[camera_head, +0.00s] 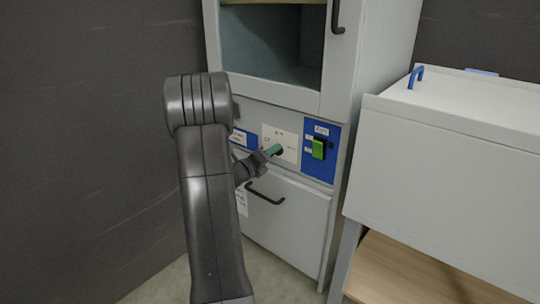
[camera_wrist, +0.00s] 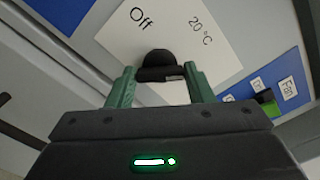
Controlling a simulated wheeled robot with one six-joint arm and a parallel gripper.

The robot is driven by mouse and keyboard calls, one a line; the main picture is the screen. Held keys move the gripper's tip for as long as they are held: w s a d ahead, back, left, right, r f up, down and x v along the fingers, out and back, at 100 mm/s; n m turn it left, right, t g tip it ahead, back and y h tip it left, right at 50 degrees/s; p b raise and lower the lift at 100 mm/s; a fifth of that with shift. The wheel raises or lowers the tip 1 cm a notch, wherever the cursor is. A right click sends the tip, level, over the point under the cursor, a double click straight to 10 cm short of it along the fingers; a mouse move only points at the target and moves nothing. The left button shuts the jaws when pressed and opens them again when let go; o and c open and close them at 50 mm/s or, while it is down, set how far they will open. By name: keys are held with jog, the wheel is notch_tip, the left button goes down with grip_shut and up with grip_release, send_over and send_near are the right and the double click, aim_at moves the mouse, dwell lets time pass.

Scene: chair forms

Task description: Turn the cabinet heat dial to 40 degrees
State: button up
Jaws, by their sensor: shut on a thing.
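The heat dial (camera_wrist: 158,60) is a black knob on a white plate (camera_wrist: 196,45) of the cabinet (camera_head: 265,120). In the wrist view the plate reads "Off" and "20 °C"; other marks are not visible. My gripper (camera_wrist: 160,82) has its two green fingers on either side of the dial and is shut on it. In the head view my gripper (camera_head: 274,150) reaches the white plate from the left, and the dial is hidden behind the fingers. Which mark the dial points at cannot be told.
A green fan switch (camera_head: 319,149) on a blue panel sits just right of the plate. A black drawer handle (camera_head: 265,193) is below. A light grey chest with a blue handle (camera_head: 416,76) stands at the right. A dark wall is at the left.

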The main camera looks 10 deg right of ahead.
jog(key=m, duration=0.6)
jog(key=shift+s, duration=0.1)
jog(key=shift+o, duration=0.2)
jog(key=shift+m, duration=0.4)
jog(key=o, duration=1)
jog(key=shift+c, duration=0.2)
jog(key=p+v, duration=0.2)
jog(key=v, duration=1.1)
jog(key=shift+s+a+p, duration=0.2)
jog(key=shift+a+p, duration=0.1)
jog(key=shift+p, duration=0.05)
jog(key=shift+d, duration=0.1)
jog(key=b+x, duration=0.2)
jog(key=x, duration=1.1)
jog(key=shift+w+d+b, duration=0.25)
jog(key=shift+b, duration=0.1)
